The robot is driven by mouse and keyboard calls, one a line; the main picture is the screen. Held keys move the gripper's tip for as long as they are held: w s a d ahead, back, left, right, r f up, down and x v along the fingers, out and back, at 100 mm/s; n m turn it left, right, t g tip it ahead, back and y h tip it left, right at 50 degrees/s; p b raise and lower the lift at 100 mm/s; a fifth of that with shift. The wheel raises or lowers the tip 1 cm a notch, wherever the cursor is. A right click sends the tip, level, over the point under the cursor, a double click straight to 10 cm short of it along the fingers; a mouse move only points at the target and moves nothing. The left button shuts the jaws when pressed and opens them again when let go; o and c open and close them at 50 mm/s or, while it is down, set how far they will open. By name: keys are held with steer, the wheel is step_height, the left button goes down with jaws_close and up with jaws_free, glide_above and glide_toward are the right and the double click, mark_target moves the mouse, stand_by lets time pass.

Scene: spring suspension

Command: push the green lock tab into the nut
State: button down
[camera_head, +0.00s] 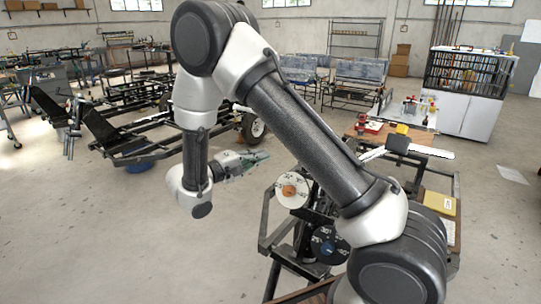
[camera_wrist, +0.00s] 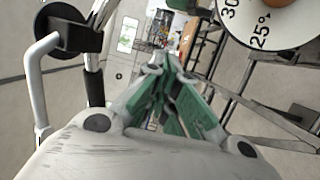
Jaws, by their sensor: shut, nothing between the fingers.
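My gripper (camera_head: 262,157) is in the middle of the head view, held level to the left of a white marked dial (camera_head: 292,190) with an orange centre. In the wrist view its green-padded fingers (camera_wrist: 163,62) come together at the tips, and nothing is held between them. The dial (camera_wrist: 265,22) is at the upper right of the wrist view, showing angle marks and part of its brown-orange centre (camera_wrist: 285,4). The fingers look apart from it. I cannot make out the green lock tab or the nut in either view.
A second, black dial (camera_head: 328,246) with a blue centre sits lower on the dark stand. A workbench with a yellow box (camera_head: 438,204) is to the right. A black vehicle frame (camera_head: 140,145) stands at the left. A white pipe handle (camera_wrist: 37,75) is at the wrist view's left.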

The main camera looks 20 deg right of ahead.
steer(key=s+d, duration=0.1)
steer(key=d, duration=0.9)
steer(key=shift+s+d, duration=0.1)
